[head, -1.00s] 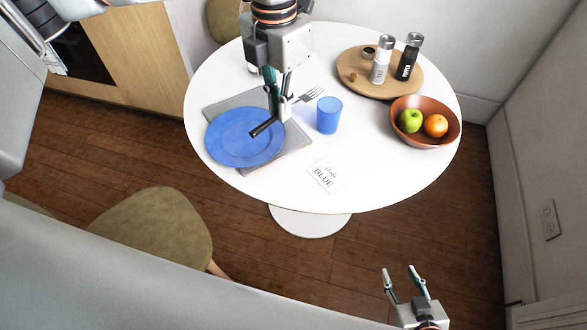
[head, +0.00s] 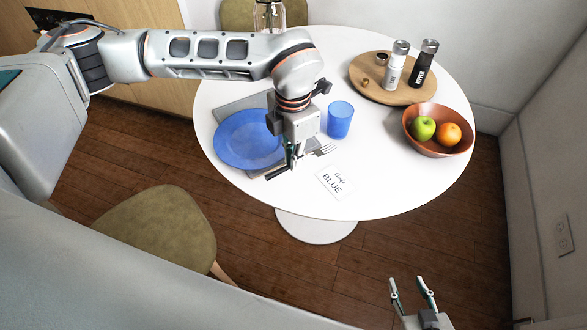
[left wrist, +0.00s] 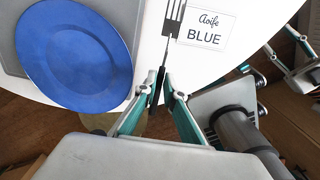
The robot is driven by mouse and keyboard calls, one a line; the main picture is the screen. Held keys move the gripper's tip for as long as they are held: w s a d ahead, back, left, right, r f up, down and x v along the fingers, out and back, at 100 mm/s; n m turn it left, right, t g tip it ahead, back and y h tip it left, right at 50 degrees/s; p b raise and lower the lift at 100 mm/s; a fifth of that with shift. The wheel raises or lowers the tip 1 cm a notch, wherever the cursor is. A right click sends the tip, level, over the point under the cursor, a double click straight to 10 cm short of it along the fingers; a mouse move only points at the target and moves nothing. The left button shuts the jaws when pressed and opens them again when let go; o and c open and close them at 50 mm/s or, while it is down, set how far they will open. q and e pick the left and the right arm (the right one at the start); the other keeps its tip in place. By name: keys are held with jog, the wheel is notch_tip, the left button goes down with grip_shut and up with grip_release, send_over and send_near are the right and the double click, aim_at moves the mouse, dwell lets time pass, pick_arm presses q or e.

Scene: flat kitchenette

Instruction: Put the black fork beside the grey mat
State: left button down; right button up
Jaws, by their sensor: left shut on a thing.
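My left gripper (head: 291,165) is shut on the handle of the black fork (head: 326,149), at the near right edge of the grey mat (head: 247,103). The fork's tines point right, away from the mat. In the left wrist view the fork (left wrist: 168,48) runs up from between my left fingertips (left wrist: 163,88), its tines close to the name card. A blue plate (head: 245,139) covers much of the mat; the plate also fills the upper left of the wrist view (left wrist: 75,50). Whether the fork touches the table is unclear. My right gripper (head: 412,287) is open and empty at the bottom.
The white round table (head: 390,180) holds a blue cup (head: 340,119), a name card reading Aoife BLUE (head: 335,181), a terracotta fruit bowl (head: 440,145) and a round wooden board (head: 375,91) with shakers. A chair (head: 160,230) stands in front at left.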

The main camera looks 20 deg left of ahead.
aim_at(293, 178)
pick_arm(q)
jog(key=shift+f, duration=2.35)
jog(key=shift+f, duration=0.15)
jog(key=c, duration=2.1)
grip_release()
jog(key=shift+c, duration=0.2)
notch_tip(293, 178, up, 12)
jog(key=shift+r+p, duration=0.15)
jog(key=shift+p, duration=0.15)
